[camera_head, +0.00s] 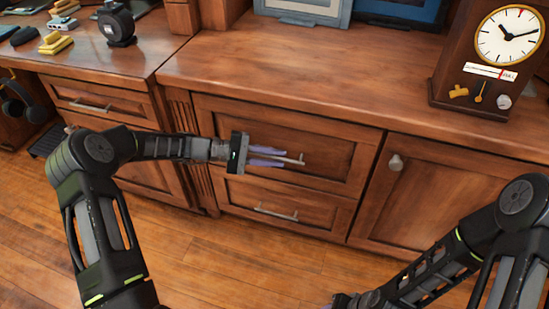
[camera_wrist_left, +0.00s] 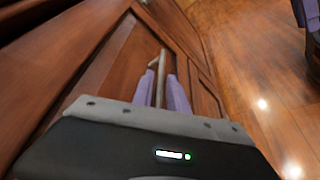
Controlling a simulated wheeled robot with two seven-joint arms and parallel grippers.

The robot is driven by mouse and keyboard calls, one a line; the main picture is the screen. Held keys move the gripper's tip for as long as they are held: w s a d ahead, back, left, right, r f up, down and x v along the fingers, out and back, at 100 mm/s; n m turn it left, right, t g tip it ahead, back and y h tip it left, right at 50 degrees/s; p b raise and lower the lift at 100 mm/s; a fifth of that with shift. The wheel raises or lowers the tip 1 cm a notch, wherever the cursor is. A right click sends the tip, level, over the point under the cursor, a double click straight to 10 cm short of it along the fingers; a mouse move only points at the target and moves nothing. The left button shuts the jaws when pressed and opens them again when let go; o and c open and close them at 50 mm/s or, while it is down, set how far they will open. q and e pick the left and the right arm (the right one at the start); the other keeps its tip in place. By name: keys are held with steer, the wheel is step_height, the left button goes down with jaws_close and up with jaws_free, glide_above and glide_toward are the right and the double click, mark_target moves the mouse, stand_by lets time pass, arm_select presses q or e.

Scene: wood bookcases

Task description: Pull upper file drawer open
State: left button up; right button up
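The upper file drawer (camera_head: 225,120) is a wide wooden front under the counter, flush with its frame. Its metal bar handle (camera_head: 296,160) also shows in the left wrist view (camera_wrist_left: 163,62). My left gripper (camera_head: 284,156) lies in front of this drawer, its two purple fingers apart, one on each side of the handle. In the left wrist view the fingers (camera_wrist_left: 160,85) straddle the bar; I see no firm grip, and contact is unclear. My right gripper (camera_head: 335,303) is low at the bottom edge, mostly cut off.
A lower drawer (camera_head: 320,212) with its own handle (camera_head: 276,213) sits beneath. A cabinet door with a knob (camera_head: 395,162) is to the right. A clock (camera_head: 490,60) and picture frames (camera_head: 305,10) stand on the counter (camera_head: 330,85). The wood floor (camera_head: 225,260) in front is clear.

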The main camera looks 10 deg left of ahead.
arm_select(q)
steer(key=shift+c, duration=0.3)
jaws_close()
stand_by(1.1)
